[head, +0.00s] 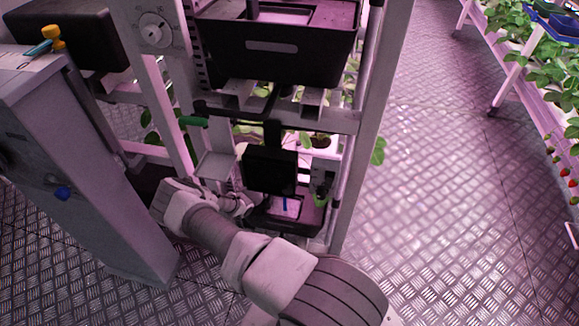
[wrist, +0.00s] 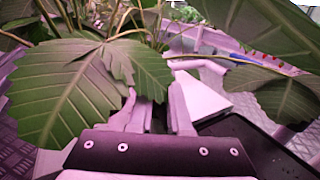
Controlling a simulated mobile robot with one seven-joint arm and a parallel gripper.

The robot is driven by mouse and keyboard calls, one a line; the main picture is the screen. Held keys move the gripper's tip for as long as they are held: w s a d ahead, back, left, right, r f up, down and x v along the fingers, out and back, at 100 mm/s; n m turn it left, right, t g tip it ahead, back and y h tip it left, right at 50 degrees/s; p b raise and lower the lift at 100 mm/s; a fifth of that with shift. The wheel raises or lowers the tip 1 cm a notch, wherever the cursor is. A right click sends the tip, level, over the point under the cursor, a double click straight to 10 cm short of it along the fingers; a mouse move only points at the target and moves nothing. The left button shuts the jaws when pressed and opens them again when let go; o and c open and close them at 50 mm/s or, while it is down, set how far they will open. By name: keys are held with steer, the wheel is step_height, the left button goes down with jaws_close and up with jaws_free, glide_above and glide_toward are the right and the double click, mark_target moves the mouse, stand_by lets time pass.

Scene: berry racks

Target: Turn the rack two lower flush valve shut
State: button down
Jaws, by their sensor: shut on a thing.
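My gripper (head: 236,204) reaches into the lower level of the rack, left of a black box. In the wrist view its two fingers (wrist: 156,110) stand upright with a narrow dark gap between them. It is shut on what seems to be the lower flush valve's handle, which is mostly hidden by the fingers and leaves; I cannot tell its angle. A green lever (head: 193,121) shows higher on the rack's left side, clear of my gripper.
Large leaves (wrist: 70,95) crowd the fingers. A pale wedge-shaped part (wrist: 202,98) and a black tray (wrist: 262,140) lie close on the right. The floor right of the rack is clear.

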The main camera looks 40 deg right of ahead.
steer(key=shift+g, duration=0.3)
steer(key=c, duration=0.9)
jaws_free()
steer(key=shift+o, duration=0.2)
steer(key=s+a+p, duration=0.1)
steer(key=a, duration=0.4)
steer(key=s+a+p, duration=0.1)
steer(key=a, duration=0.5)
steer(key=s+a+p, duration=0.1)
steer(key=a, duration=0.5)
steer(key=shift+a+p, duration=0.15)
steer(key=shift+p, duration=0.15)
